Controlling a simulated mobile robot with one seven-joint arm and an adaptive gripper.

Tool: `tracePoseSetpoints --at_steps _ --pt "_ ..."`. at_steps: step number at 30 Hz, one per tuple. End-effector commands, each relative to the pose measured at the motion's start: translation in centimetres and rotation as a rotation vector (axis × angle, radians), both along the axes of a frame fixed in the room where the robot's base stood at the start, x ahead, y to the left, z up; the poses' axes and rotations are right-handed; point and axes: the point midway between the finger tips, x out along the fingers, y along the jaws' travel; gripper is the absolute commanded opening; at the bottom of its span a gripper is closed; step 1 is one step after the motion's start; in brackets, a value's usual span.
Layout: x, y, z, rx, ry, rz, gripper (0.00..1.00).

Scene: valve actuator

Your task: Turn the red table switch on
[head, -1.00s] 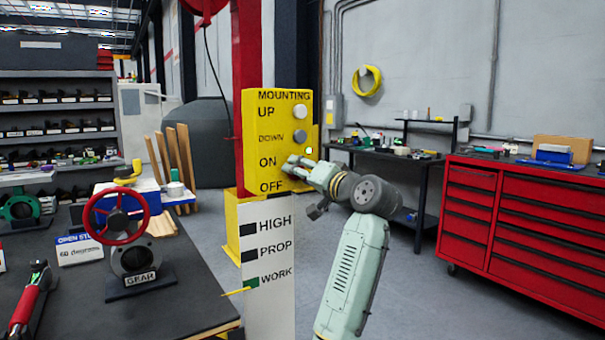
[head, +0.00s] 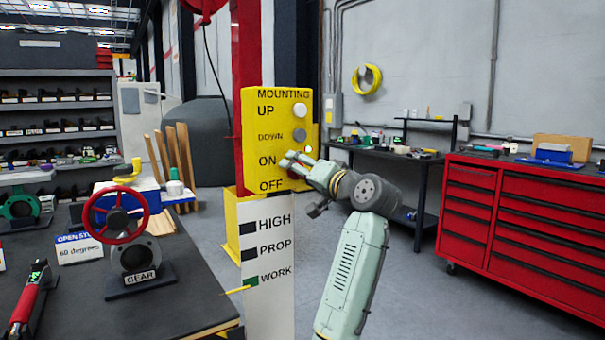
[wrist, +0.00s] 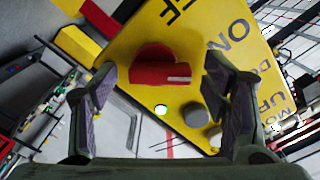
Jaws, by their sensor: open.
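The red switch (wrist: 158,68) is a rotary knob on the yellow control panel (head: 262,122). In the wrist view it lies between my spread fingers, and I see no contact. Its handle bar has a pale mark at the right end. A small green light (wrist: 161,108) glows beside it; in the head view the light (head: 309,149) looks pale green. My gripper (head: 290,160) is open in front of the panel, near the ON and OFF labels, and hides most of the switch there. It also shows open in the wrist view (wrist: 160,95).
Two grey round buttons (head: 300,111) sit higher on the panel. A dark workbench with a red valve wheel (head: 116,214) stands at left. A red tool cabinet (head: 520,215) stands at right. The floor between panel and cabinet is free.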

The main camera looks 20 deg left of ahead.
Motion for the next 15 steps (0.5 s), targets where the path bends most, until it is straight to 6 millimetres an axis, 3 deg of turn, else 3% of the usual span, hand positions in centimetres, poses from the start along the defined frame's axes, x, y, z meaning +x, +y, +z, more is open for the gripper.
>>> tracePoseSetpoints --at_steps 5,15 --pt "-0.8 -1.3 0.0 0.001 0.000 -0.004 0.68" --pt "-5.1 -6.8 0.0 0.001 -0.002 -0.004 0.68"
